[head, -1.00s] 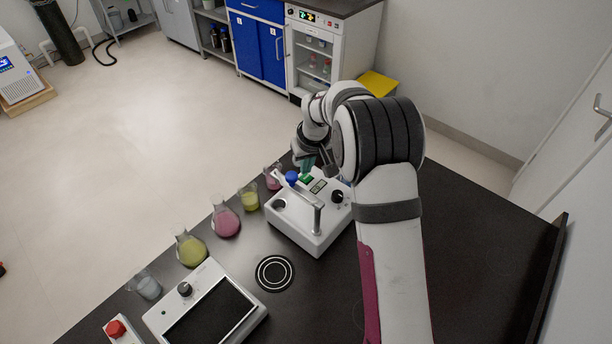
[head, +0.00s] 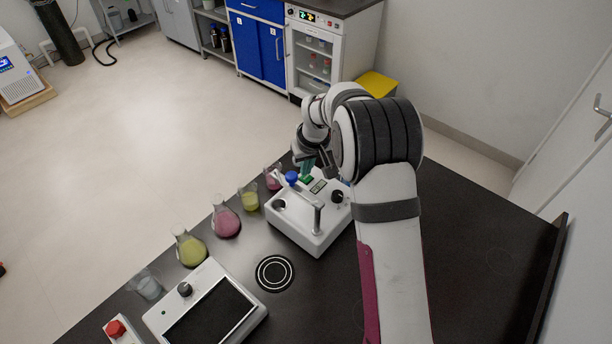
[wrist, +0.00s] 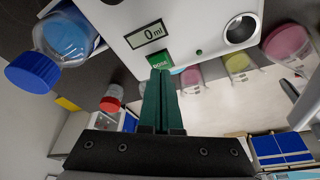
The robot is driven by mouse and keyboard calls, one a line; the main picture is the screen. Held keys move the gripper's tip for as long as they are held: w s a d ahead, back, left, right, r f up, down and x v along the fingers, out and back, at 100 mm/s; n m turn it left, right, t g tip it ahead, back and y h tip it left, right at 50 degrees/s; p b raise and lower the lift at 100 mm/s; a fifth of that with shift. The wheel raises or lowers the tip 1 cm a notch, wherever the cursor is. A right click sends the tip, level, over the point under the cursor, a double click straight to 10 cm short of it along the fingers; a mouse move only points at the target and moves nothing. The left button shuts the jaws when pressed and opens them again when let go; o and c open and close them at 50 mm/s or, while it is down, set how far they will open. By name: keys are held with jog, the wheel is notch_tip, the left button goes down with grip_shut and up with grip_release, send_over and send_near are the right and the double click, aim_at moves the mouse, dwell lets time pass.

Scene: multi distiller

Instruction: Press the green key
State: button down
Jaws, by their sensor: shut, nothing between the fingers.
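The green key (wrist: 159,59) is on the white device (head: 306,236), beside a small display reading 0 ml (wrist: 147,35). My gripper (wrist: 162,72) is shut and empty, with its green fingers together. In the wrist view the fingertips overlap the key's near edge, and I cannot tell whether they touch it. In the head view my gripper (head: 309,168) points down at the far end of the device, right by the green key (head: 305,181).
Several flasks of coloured liquid, such as the pink one (head: 226,222), line the table's left edge. A white unit with a dark screen (head: 211,313) is at the front. The table's right part (head: 470,240) is clear.

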aim_at(307, 180)
jog(key=shift+f, duration=0.6)
jog(key=shift+r, duration=0.15)
notch_tip(307, 180, up, 6)
jog(key=shift+r, duration=0.4)
jog(key=s+d+r+m+g, duration=0.15)
jog(key=s+r, duration=0.25)
jog(key=s, duration=0.5)
jog(key=s+r+m, duration=0.3)
jog(key=s+r, duration=0.2)
jog(key=s, duration=0.5)
jog(key=s+f+m+g+y, duration=0.1)
jog(key=s+m, duration=0.3)
jog(key=s, duration=1.7)
jog(key=shift+d+f+g, duration=0.15)
jog(key=shift+f+g, duration=0.3)
jog(key=shift+f, duration=0.25)
